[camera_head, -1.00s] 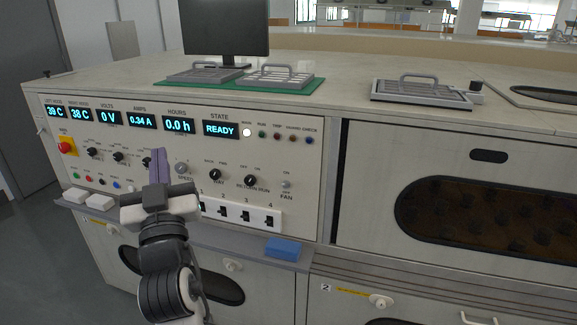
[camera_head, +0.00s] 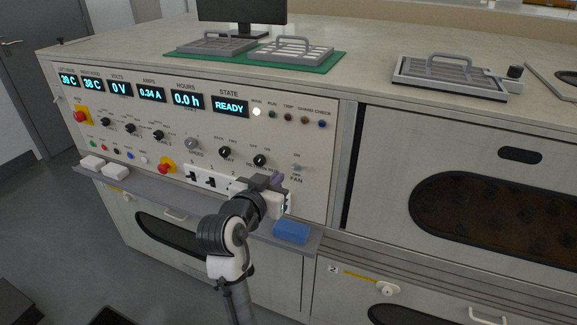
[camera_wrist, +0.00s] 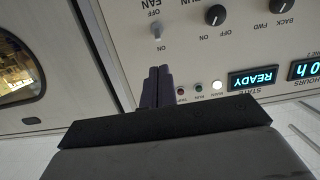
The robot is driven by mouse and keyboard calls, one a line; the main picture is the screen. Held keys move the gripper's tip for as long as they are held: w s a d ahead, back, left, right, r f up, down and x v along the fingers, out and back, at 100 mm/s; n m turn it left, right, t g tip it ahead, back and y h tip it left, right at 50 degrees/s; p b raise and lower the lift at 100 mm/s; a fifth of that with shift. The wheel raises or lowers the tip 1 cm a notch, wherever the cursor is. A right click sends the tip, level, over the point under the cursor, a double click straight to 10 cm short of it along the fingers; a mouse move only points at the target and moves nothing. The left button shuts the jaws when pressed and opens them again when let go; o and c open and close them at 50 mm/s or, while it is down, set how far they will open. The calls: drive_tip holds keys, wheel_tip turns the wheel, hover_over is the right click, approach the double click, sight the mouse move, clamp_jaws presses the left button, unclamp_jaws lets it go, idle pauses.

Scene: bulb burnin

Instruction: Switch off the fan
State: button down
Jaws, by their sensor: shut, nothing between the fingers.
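The fan switch is a small pale toggle (camera_head: 297,168) at the right end of the control panel, with ON printed above and OFF and FAN below. In the wrist view, which is upside down, the toggle (camera_wrist: 157,31) shows near the top. I cannot tell surely which way its lever leans. My gripper (camera_head: 277,177) is shut and empty in front of the panel, just left of and below the toggle in the head view. In the wrist view its purple fingertips (camera_wrist: 158,70) are together, pointing at the toggle, with a gap in the picture.
Black knobs (camera_head: 260,160) sit left of the fan switch, and a row of rocker switches (camera_head: 210,180) lies below. A ledge with a blue block (camera_head: 291,232) juts out under the panel. Red buttons (camera_head: 166,166) are further left. The state display (camera_head: 230,106) reads READY.

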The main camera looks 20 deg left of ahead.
sight(294, 167)
drive_tip(key=w, duration=0.3)
drive_tip(key=w+f+p, duration=0.1)
drive_tip(key=w, duration=0.2)
drive_tip(key=w+p, duration=0.1)
drive_tip(key=w, duration=0.2)
drive_tip(key=shift+w+d+f, duration=0.15)
drive_tip(key=shift+w+f, duration=0.25)
drive_tip(key=shift+f, duration=0.15)
drive_tip(key=shift+s+f+b, duration=0.1)
drive_tip(key=shift+b, duration=0.4)
drive_tip(key=shift+t, duration=0.3)
